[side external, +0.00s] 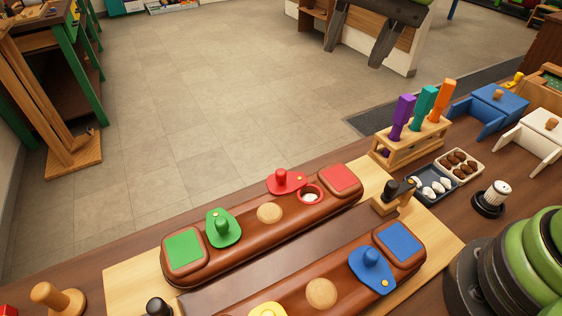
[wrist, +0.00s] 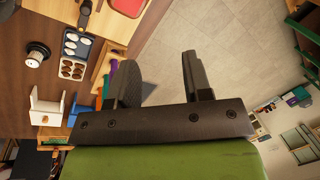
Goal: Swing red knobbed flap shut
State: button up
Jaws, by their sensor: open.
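The red knobbed flap (side external: 285,181) is swung out to the far side of the brown saddle piece, off its hole. The red-rimmed hole (side external: 310,194) beside it is uncovered, with something white inside. A red square pad (side external: 340,178) lies to its right; a red pad corner (wrist: 130,5) shows at the top of the wrist view. My gripper (wrist: 157,57) is open and empty in the wrist view, its fingers wide apart with floor behind them. The flap does not show there.
A green flap (side external: 223,227) and a blue flap (side external: 372,268) sit on the brown pieces. A clamp (side external: 393,196) stands at the right end. A rack with coloured handles (side external: 410,142) stands behind it. Trays of small pieces (side external: 435,185) lie to the right.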

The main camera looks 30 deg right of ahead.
aim_at(281, 172)
jog(key=w+a+f+m, duration=0.1)
jog(key=a+f, duration=0.1)
jog(key=f, duration=0.4)
jog(key=w+a+f+m+g+h, duration=0.1)
jog(key=a+f, duration=0.2)
jog(key=f, duration=0.4)
jog(key=w+a+f+g, duration=0.1)
jog(key=a+f, duration=0.1)
jog(key=f, duration=0.5)
jog(key=shift+w+a+f+m+h, duration=0.15)
jog(key=shift+w+a+m+h, duration=0.15)
jog(key=shift+a+m, duration=0.1)
grip_shut()
